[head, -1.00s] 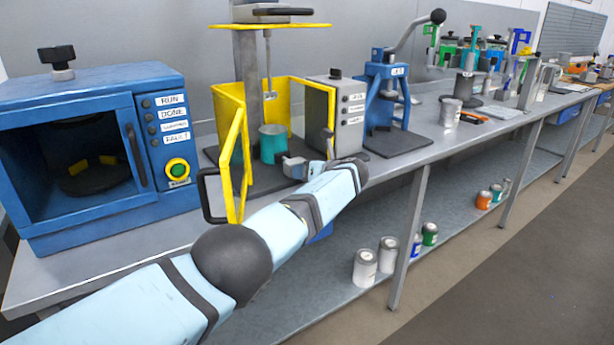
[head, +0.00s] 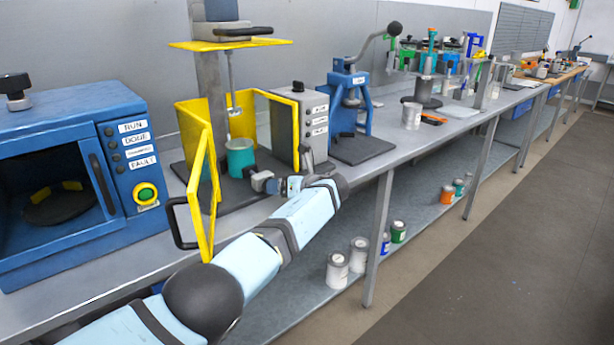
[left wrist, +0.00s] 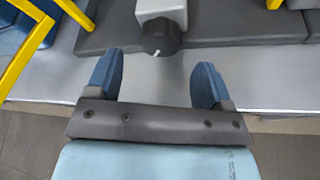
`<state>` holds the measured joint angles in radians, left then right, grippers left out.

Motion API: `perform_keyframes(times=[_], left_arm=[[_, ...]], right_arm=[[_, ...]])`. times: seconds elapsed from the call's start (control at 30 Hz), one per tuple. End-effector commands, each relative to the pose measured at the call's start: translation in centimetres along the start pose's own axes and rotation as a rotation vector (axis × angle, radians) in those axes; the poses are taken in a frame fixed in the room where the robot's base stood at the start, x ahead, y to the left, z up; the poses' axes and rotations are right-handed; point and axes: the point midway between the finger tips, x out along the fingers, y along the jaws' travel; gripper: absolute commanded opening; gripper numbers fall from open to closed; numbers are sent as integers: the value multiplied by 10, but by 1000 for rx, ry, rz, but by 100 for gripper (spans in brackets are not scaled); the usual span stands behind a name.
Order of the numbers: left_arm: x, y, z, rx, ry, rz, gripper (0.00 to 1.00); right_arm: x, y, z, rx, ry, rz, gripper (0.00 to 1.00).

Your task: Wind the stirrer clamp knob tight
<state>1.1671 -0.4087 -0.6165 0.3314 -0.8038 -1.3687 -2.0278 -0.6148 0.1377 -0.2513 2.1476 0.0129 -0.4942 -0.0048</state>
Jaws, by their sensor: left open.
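The stirrer clamp knob (left wrist: 160,38) is dark and round with a white mark. It sits on the front end of a pale grey block (left wrist: 160,8) at the edge of a dark base plate. In the head view the grey block (head: 261,180) shows small at the front of the stirrer stand, inside the yellow guard (head: 203,165). My left gripper (left wrist: 157,70) is open, its two blue fingers apart and empty. The knob lies just past the fingertips, roughly between them, with no contact visible. In the head view my left wrist hides part of this area. My right gripper is not in view.
A teal beaker (head: 240,157) stands under the stirrer shaft. The yellow door frame (head: 204,180) swings out near my arm. A grey control box (head: 299,124) and a blue press (head: 352,105) stand to the right; a blue oven (head: 72,165) stands left. The bench's front edge runs below.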

Motion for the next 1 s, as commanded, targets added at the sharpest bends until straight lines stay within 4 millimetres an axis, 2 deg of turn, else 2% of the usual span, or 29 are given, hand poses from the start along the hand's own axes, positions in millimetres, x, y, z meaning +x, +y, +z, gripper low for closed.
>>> perform_keyframes(times=[0.03, 0.2, 0.4, 0.57, 0.87, 0.97, 1.0], left_arm=[[-17, 3, 5, -1, 2, -5, 75], [-53, 0, 1, -1, -2, -2, 75], [-82, 0, 0, 0, -1, -1, 75], [-92, 0, 0, 1, 0, 0, 75], [-92, 0, -1, 0, 1, -1, 75], [-89, -2, -9, -16, 16, -21, 75], [-86, -4, -17, -32, 30, -43, 75]], right_arm=[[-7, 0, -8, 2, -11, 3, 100], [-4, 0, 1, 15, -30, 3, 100], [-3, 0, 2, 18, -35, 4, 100], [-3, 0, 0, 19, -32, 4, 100], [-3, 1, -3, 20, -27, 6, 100], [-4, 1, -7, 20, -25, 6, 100], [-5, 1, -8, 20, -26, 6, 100]])
